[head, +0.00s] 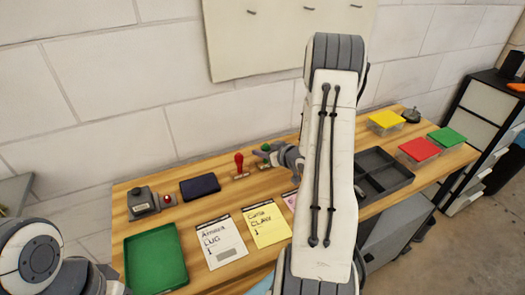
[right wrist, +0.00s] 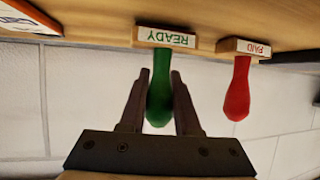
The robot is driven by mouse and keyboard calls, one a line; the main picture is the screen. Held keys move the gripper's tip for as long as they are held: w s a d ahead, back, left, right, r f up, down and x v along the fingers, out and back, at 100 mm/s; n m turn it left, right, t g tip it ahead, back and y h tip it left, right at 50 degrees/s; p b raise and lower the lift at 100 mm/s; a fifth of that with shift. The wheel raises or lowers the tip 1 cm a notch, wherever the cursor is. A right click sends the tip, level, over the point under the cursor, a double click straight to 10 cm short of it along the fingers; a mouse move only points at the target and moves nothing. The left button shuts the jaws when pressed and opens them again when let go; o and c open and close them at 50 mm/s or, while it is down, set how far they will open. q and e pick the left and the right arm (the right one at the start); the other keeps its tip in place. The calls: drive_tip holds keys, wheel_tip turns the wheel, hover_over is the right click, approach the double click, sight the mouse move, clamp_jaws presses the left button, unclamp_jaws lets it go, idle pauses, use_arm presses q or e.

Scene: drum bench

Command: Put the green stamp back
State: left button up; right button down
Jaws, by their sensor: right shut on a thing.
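The green stamp (right wrist: 160,92) has a rounded green handle and a wooden base labelled READY. In the right wrist view, which shows the scene upside down, its handle is between the two fingers of my right gripper (right wrist: 160,100), which is shut on it. In the head view the right gripper (head: 268,154) is at the back of the bench, with only a bit of green showing at its tip. The stamp's base is at the bench top; I cannot tell whether it touches. My left gripper is out of view; part of my left arm shows at lower left.
A red stamp (right wrist: 237,88) labelled PAID stands close beside the green one; it also shows in the head view (head: 239,162). On the bench (head: 215,205) are a green tray (head: 155,258), note cards (head: 222,243), a dark pad (head: 200,187) and a dark divided tray (head: 385,172).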

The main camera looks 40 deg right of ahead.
drive_tip(key=shift+f, duration=0.1)
drive_tip(key=shift+f, duration=0.15)
drive_tip(key=c, duration=0.6)
unclamp_jaws()
